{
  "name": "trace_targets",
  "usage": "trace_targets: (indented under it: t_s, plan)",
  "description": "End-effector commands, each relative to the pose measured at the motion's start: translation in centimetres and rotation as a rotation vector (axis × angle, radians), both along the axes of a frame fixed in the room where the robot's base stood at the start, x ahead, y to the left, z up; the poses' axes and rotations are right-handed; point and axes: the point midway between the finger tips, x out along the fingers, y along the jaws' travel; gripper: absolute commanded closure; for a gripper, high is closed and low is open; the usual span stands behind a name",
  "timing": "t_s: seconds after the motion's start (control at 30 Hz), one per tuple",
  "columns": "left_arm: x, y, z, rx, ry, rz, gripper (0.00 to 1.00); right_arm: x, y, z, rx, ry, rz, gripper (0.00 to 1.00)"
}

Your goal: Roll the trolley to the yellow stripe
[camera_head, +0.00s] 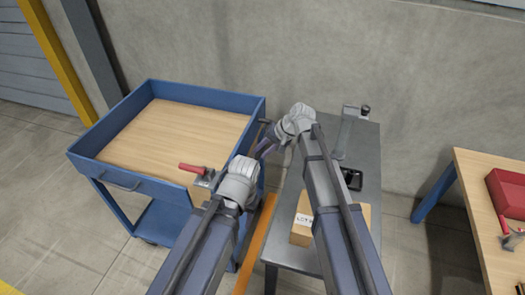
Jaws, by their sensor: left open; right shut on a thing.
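The blue trolley (88,160) stands left of centre, with a wood-coloured top and a lower shelf. A dark handle (122,184) shows on its near left side. My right gripper (265,149) is at the trolley's right side, shut on what looks like a handle there; the grip is mostly hidden. My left gripper (236,180) is over the trolley's near right corner. It is open, with its fingers largely hidden by its wrist. A bit of yellow stripe (8,289) shows on the floor at the bottom left corner.
A red-handled tool (194,169) is at the trolley's near edge. A grey bench (362,140) with a cardboard box (301,234) stands close on the right. An orange floor strip (257,245) runs between them. Floor to the left (50,215) is clear.

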Motion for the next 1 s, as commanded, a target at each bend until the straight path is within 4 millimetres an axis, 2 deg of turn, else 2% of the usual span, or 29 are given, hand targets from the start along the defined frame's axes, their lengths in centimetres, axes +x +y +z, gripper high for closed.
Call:
trace_targets:
  t_s: [0.03,0.1,1.0]
  plan:
    - [0.00,0.00,0.00,0.000,0.000,0.000,0.50,0.01,-0.02,0.00,0.000,0.000,0.000,0.93]
    - [0.00,0.00,0.00,0.000,0.000,0.000,0.50,0.01,-0.01,-0.01,0.000,0.000,0.000,1.00]
    - [0.00,0.00,0.00,0.000,0.000,0.000,0.50,0.00,-0.02,0.00,0.000,0.000,0.000,1.00]
